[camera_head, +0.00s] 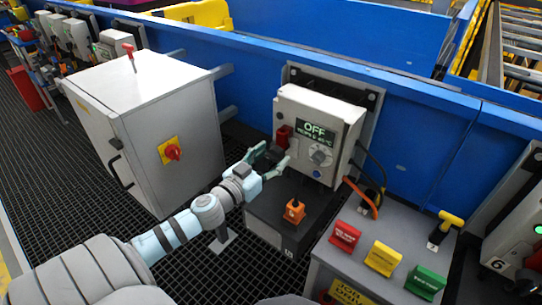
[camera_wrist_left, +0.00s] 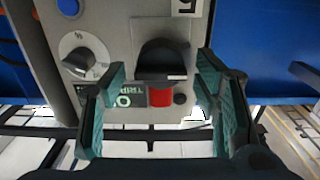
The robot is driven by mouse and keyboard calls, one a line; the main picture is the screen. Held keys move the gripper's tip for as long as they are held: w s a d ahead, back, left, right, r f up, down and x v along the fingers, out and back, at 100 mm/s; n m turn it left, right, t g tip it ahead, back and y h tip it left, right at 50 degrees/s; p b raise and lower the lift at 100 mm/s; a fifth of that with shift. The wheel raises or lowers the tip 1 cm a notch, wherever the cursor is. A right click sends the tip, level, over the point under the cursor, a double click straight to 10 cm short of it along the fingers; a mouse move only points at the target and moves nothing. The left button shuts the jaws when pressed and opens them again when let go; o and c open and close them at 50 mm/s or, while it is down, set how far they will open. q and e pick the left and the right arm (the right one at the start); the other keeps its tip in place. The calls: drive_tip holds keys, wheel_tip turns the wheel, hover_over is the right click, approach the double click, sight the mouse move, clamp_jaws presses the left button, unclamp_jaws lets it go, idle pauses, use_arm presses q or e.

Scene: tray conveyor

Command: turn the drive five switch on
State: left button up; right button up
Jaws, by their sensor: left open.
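The drive unit (camera_head: 335,112) is a pale box on the blue rail, and its display (camera_head: 315,131) reads OFF. A black and red switch (camera_head: 283,137) sits at its left, partly hidden by my left gripper (camera_head: 268,157). In the left wrist view the switch (camera_wrist_left: 160,58) shows a black body with a red part, and a label reading 5, turned upside down, is beside it. My left gripper is open, its teal fingers on either side of the switch. I cannot tell whether they touch it. My right gripper is out of view.
A grey dial (camera_head: 320,157) is on the unit's front. A white cabinet (camera_head: 145,80) with a red rotary handle stands at left. An orange part (camera_head: 294,211) is below the unit. A panel with red, yellow and green blocks (camera_head: 383,258) is at front right. Another numbered unit is at right.

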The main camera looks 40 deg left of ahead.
use_arm(q)
drive_tip(key=shift+c, duration=1.1)
drive_tip(key=c, duration=0.9)
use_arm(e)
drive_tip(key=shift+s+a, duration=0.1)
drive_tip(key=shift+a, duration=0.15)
